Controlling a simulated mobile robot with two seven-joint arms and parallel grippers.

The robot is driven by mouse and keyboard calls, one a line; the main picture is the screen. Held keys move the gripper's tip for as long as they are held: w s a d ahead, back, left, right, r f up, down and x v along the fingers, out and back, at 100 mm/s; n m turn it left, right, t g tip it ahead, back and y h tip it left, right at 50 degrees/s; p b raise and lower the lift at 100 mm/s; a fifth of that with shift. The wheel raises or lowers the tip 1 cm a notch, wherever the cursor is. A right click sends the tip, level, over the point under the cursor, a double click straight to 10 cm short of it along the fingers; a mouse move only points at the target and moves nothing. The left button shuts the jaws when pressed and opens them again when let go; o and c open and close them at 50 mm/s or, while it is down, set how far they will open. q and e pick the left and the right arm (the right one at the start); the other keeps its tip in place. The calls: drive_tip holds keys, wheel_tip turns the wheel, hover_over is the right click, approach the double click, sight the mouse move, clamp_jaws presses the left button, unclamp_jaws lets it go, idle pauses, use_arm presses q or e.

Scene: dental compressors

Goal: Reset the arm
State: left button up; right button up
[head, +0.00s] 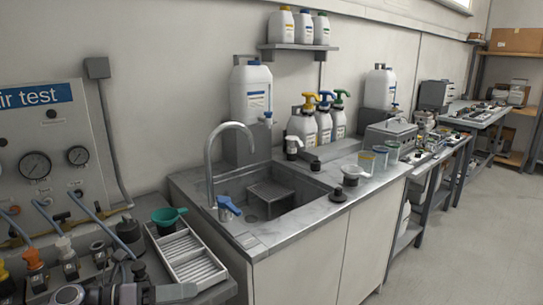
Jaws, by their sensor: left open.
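My left gripper (172,291) shows at the bottom left edge, low over the near end of the bench with the air test panel. Only part of it is in the frame, and the lower edge cuts it off. It is open and I see nothing held in it. The rest of my left arm is mostly out of view. My right gripper is not in view.
A ribbed white tray (186,259) and a green funnel (168,217) are close to my left gripper. The air test panel (45,150) stands behind. A sink counter (270,236) with a tall faucet (210,160) extends right. The floor (460,235) at right is clear.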

use_arm(q)
drive_tip(key=s+f+m+t+y, duration=0.2)
drive_tip(key=s+f+m+y, duration=0.4)
drive_tip(key=m, duration=1.1)
drive_tip(key=s+a+f+m+t+y+p, duration=0.1)
drive_tip(key=s+f+m+y, duration=0.5)
drive_tip(key=s+f+m, duration=0.8)
drive_tip(key=s+m+t, duration=0.1)
drive_tip(key=s+m, duration=0.1)
drive_tip(key=m, duration=0.2)
drive_tip(key=shift+a+f+y, duration=0.2)
drive_tip(key=shift+a+y, duration=0.05)
drive_tip(key=shift+y, duration=0.15)
